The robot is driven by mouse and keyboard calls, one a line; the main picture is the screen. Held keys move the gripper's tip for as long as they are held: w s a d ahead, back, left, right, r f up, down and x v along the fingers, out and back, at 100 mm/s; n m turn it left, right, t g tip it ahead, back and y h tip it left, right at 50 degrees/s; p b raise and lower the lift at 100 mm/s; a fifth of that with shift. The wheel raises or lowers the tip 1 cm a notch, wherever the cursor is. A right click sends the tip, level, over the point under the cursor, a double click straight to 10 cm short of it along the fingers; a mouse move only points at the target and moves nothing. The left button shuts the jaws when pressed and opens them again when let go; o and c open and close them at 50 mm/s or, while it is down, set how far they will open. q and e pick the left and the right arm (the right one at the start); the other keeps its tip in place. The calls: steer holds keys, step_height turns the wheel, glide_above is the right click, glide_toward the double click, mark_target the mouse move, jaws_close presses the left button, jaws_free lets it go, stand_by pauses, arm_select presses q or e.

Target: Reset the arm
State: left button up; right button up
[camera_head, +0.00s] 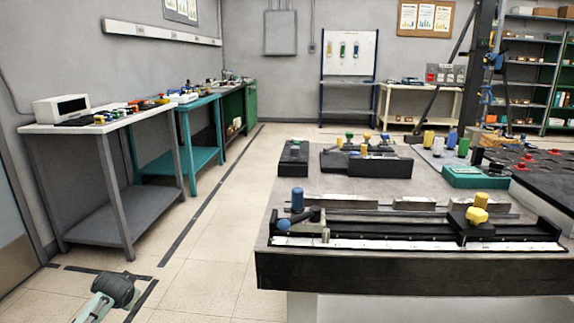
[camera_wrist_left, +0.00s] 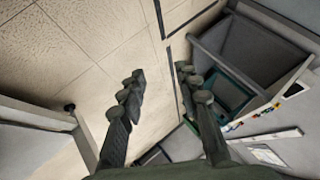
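My left gripper (camera_wrist_left: 160,82) shows in the left wrist view with its two dark fingers apart. Nothing is between them, only floor tiles and a dark floor line beyond. In the head view, part of my left arm (camera_head: 112,292) shows at the bottom left, over the floor and left of the near workbench (camera_head: 400,272). The gripper's fingers cannot be made out there. My right arm and right gripper are in neither view.
The near workbench holds a black rail fixture (camera_head: 370,228) with blue and yellow knobs. A grey side table (camera_head: 85,205) and a teal table (camera_head: 205,160) stand along the left wall. Tiled floor (camera_head: 225,225) lies clear between them and the workbench.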

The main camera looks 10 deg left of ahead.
arm_select(q)
steer(key=s+d+f+g+h, duration=0.2)
steer(key=s+d+f, duration=1)
steer(key=f, duration=0.1)
steer(key=s+d+f+g+h, duration=0.1)
steer(key=s+d+f, duration=0.2)
steer(key=s, duration=0.6)
steer(key=s+d+f+g+h, duration=0.1)
steer(key=s+d+f, duration=0.3)
steer(key=s+d, duration=0.4)
steer(key=shift+s+f+h, duration=0.15)
steer(key=shift+s+h, duration=0.25)
steer(key=shift+s, duration=0.55)
